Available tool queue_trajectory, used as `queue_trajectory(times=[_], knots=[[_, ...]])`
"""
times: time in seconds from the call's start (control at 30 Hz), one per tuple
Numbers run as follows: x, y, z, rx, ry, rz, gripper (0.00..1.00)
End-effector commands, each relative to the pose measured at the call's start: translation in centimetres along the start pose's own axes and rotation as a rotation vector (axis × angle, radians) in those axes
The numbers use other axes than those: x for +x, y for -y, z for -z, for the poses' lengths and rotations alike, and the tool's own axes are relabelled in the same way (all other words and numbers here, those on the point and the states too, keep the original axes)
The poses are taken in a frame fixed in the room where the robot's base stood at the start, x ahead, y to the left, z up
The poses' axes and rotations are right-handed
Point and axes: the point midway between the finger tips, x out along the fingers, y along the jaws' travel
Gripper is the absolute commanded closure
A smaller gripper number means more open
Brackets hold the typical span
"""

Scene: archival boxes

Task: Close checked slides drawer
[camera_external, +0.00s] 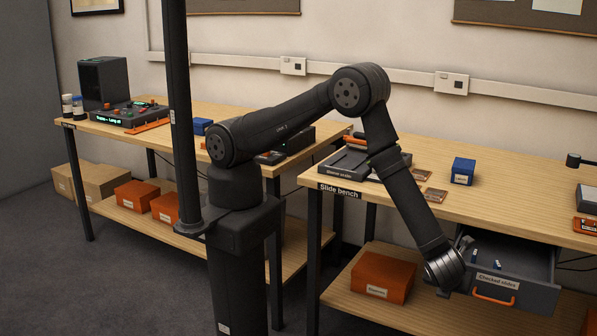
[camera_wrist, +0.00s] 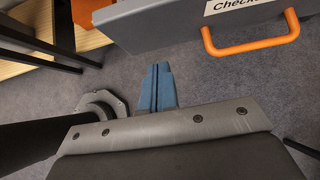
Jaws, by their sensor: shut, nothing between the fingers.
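The drawer labelled "Checked slides" (camera_external: 512,291) hangs under the slide bench and stands pulled out, with a few small blue-and-white items (camera_external: 497,264) inside. Its orange handle (camera_external: 493,298) is on the front panel. In the wrist view the drawer front (camera_wrist: 165,22) is at the top, with the orange handle (camera_wrist: 250,42) at upper right. My gripper (camera_wrist: 161,70) shows blue fingers held together with nothing between them. The fingers are below and left of the handle in that view, apart from it. In the external view my wrist is at the drawer's left front, and the fingers are hidden.
The slide bench top (camera_external: 530,205) carries a blue box (camera_external: 463,171) and a black device (camera_external: 350,160). An orange box (camera_external: 383,272) sits on the lower shelf, left of the drawer. Bench legs show at left in the wrist view. Grey floor lies open in front of the drawer.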

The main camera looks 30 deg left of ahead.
Motion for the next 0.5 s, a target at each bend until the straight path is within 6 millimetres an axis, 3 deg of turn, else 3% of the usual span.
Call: queue_trajectory(times=[0.2,0.5], knots=[[1.6,0.1,-1.9,-0.003,0.0,0.001,1.0],[1.9,0.1,-2.2,-0.002,0.0,0.002,1.0]])
